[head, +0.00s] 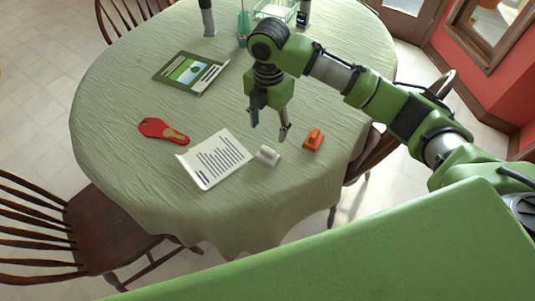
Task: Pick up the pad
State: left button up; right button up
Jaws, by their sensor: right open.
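A white pad (214,160) with lines of dark print lies flat near the front of the round table, its corner slightly curled. A dark green booklet or pad (191,73) with a picture on its cover lies farther back on the left; I cannot tell for certain which of the two is the pad meant. My right gripper (269,126) is open and empty, pointing down, above the table to the upper right of the white pad and apart from it. My left gripper is out of view.
On the table (120,90) are a red item (163,130), a small white block (268,155) beside the white pad, and an orange item (313,139). A teal bottle (243,28) and a clear tray (275,10) stand at the back. Wooden chairs (105,225) surround the table.

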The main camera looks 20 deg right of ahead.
send_over(267, 149)
jog(key=f, duration=0.5)
jog(key=shift+w+d+f, duration=0.1)
jog(key=shift+w+d, duration=0.1)
jog(key=shift+d, duration=0.1)
jog(key=shift+s+a+f+p, duration=0.15)
jog(key=shift+f+p, duration=0.25)
jog(key=shift+f, duration=1)
jog(key=shift+s+a+f+p, duration=0.1)
jog(key=shift+f+p, duration=0.3)
jog(key=shift+f, duration=0.95)
jog(key=c, duration=1.3)
jog(key=shift+w+r, duration=0.1)
jog(key=shift+r, duration=0.5)
jog(key=s+r, duration=0.4)
jog(key=s+d+r+b, duration=0.1)
jog(key=s+r, duration=0.3)
jog(key=s, duration=0.1)
jog(key=s+r, duration=0.4)
jog(key=s, duration=0.1)
jog(key=shift+d+b, duration=0.25)
jog(key=shift+b, duration=0.05)
